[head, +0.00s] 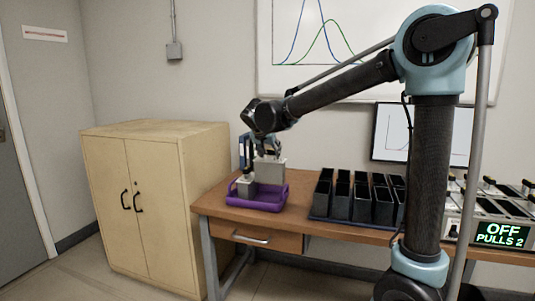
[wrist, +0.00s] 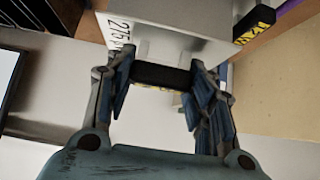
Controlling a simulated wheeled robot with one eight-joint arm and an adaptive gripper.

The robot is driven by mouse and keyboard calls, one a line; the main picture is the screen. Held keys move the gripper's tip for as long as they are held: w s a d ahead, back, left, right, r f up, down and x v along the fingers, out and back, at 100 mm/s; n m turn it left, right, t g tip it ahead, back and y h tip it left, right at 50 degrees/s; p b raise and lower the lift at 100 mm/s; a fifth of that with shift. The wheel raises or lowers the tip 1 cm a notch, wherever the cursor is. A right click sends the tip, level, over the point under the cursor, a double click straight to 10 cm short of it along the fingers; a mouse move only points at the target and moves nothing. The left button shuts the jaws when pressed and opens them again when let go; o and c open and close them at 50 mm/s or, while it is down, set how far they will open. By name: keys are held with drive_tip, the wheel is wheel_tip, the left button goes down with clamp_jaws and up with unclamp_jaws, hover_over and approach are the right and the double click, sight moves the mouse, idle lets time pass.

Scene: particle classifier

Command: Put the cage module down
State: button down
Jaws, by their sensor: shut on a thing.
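The cage module is a light grey box (head: 272,172) with a dark handle on one face. In the wrist view the box (wrist: 170,38) carries a printed label that reads about "275". My gripper (head: 258,149) is shut on the dark handle, which lies between its two fingers (wrist: 162,75) in the wrist view. The box is upright at the purple tray (head: 268,206) on the wooden bench. Its lower part is partly hidden, so I cannot tell whether it touches the tray floor.
A smaller grey block (head: 245,188) sits in the tray, left of the box. A row of black bins (head: 341,203) stands right of the tray. A wooden cabinet (head: 150,210) stands left of the bench (head: 300,228). A device reading "OFF PULLS 2" (head: 502,235) is at far right.

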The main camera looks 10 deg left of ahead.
drive_tip(key=shift+f, duration=0.55)
drive_tip(key=c, duration=0.7)
unclamp_jaws()
drive_tip(key=shift+c, duration=0.2)
drive_tip(key=shift+r, duration=0.1)
drive_tip(key=shift+r, duration=0.25)
drive_tip(key=v, duration=1.2)
drive_tip(key=shift+r, duration=0.25)
